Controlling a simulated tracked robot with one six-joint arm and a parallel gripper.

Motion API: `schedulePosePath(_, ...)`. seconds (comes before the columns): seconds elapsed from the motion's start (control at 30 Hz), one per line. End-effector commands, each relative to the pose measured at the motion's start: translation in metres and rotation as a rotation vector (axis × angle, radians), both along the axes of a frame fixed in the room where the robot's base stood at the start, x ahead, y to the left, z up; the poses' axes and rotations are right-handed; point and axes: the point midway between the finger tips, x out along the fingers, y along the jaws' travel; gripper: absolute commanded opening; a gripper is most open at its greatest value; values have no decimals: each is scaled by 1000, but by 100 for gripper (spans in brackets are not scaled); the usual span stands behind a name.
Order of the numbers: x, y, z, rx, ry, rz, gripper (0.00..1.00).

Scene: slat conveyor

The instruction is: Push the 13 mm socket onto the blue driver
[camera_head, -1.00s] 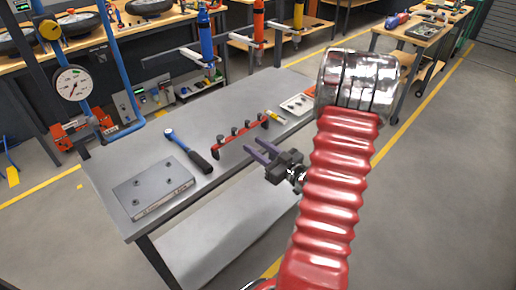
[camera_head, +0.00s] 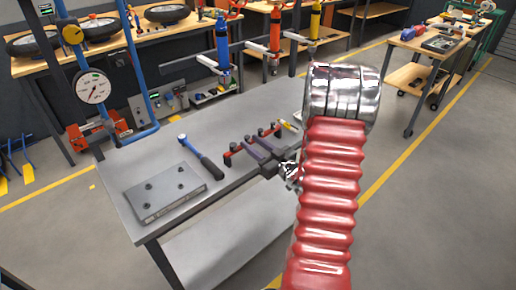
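The blue driver (camera_head: 222,45) hangs nose down from a grey rail above the back of the table. A red rail (camera_head: 228,160) on the grey table carries several small dark sockets (camera_head: 261,132). I cannot tell which socket is the 13 mm one. My gripper (camera_head: 254,141) has two purple fingers, spread apart with no object visible between them. It is over the front side of the red rail and hides part of it. I cannot tell whether the fingers touch the rail or a socket.
Red (camera_head: 275,40) and yellow (camera_head: 315,20) drivers hang right of the blue one. A ratchet wrench (camera_head: 208,164) and a grey bolted plate (camera_head: 165,190) lie on the table (camera_head: 140,160). A pressure gauge (camera_head: 93,87) stands at the left. The table's back middle is clear.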

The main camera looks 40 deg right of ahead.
Motion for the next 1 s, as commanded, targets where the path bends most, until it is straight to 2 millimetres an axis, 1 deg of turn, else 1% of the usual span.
schedulePosePath(0.1, 9, 1, 0, -1, -1, 2, 33)
schedulePosePath(0.2, 13, 1, 0, -1, 0, 2, 33)
schedulePosePath(0.57, 15, 1, 0, 0, 0, 0, 33)
schedulePosePath(1.0, 15, 1, 0, 0, 0, 0, 2)
